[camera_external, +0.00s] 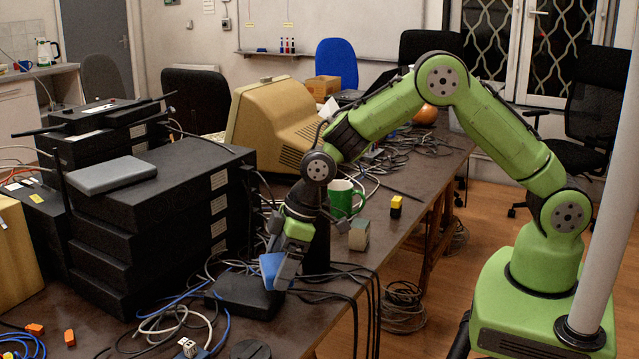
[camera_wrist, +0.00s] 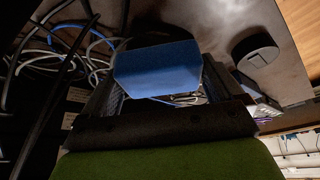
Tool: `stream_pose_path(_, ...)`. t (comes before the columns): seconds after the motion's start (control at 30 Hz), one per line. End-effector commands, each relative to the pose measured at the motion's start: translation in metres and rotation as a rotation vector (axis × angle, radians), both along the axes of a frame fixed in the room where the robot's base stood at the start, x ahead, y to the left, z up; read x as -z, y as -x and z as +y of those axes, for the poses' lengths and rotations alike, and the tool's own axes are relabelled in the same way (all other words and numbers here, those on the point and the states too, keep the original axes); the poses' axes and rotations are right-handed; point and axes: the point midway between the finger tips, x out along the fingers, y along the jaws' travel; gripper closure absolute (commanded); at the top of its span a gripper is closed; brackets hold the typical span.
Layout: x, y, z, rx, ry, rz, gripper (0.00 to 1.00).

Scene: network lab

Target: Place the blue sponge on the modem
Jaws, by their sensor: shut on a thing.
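The blue sponge (camera_external: 269,268) is held between the fingers of my gripper (camera_external: 281,265), which point down near the table's front edge. In the wrist view the sponge (camera_wrist: 158,70) fills the space between the two fingers. A flat black box (camera_external: 238,297), which looks like the modem, lies on the table among cables. The sponge is at the box's right rear side in the picture, low and close to its top. I cannot tell whether they touch. My fingers hide part of the sponge.
A stack of black units (camera_external: 155,215) with a grey box (camera_external: 113,175) on top stands to the left. Loose cables (camera_external: 180,320) surround the black box. A dark round object (camera_external: 250,350) lies in front.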

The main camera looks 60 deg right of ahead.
Motion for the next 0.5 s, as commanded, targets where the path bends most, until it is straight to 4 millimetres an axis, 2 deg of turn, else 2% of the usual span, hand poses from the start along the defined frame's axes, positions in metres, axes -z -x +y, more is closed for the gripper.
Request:
stream_pose_path(0.03, 0.013, 0.001, 0.0, -0.001, 0.002, 0.005, 0.35)
stream_pose_path(0.13, 0.029, 0.001, 0.0, -0.001, 0.002, 0.004, 0.35)
stream_pose_path(0.47, 0.032, 0.0, 0.0, 0.0, 0.001, 0.001, 0.35)
stream_pose_path(0.5, 0.032, 0.0, 0.0, 0.0, 0.001, 0.001, 0.03)
